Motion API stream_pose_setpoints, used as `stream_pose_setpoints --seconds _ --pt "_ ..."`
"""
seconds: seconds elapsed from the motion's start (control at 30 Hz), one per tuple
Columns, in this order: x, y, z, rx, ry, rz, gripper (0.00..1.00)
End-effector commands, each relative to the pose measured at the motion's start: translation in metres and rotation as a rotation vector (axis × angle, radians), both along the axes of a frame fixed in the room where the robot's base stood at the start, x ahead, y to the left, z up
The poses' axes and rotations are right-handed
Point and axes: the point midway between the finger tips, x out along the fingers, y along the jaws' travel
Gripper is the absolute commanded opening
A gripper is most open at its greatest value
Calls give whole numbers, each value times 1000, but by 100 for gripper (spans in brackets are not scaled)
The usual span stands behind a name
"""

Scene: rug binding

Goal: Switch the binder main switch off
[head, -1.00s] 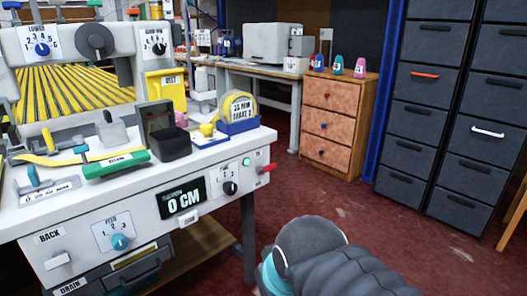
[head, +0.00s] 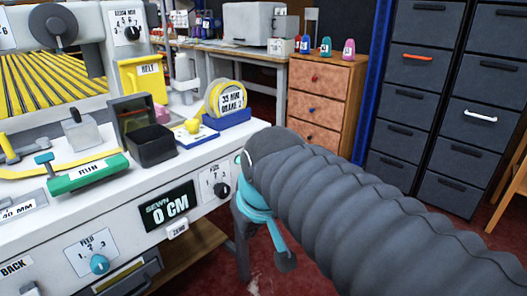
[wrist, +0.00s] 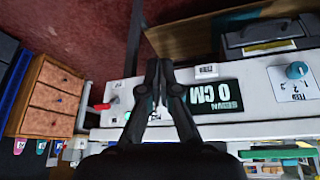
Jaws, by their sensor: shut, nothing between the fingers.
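The binder (head: 110,215) stands at the left in the head view, its white front panel facing me. In the wrist view the panel (wrist: 250,128) appears upside down. A red-tipped lever (wrist: 102,107) sticks out near the panel's end, left of my gripper; I cannot read its label or tell its position. In the head view my arm hides this lever. A green light (head: 238,160) shows just beside the arm. My gripper (wrist: 158,65) is shut and empty, in front of the panel between the lever and the "0 CM" display (wrist: 213,97). Contact cannot be told.
A numbered dark dial (head: 222,190) and the "ZERO" button (head: 178,229) are close by on the panel. A tape roll (head: 226,101) and black open box (head: 150,144) stand on top. A wooden drawer unit (head: 322,100) and dark cabinets (head: 420,90) stand behind. Red floor lies between.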

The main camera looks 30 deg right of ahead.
Motion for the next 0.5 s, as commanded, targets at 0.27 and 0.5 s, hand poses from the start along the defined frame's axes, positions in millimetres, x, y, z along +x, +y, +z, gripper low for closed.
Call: stream_pose_setpoints --seconds 0.27,0.5 --pt "94 -41 78 -22 87 89 0" --pt "169 -92 118 -22 147 187 0"
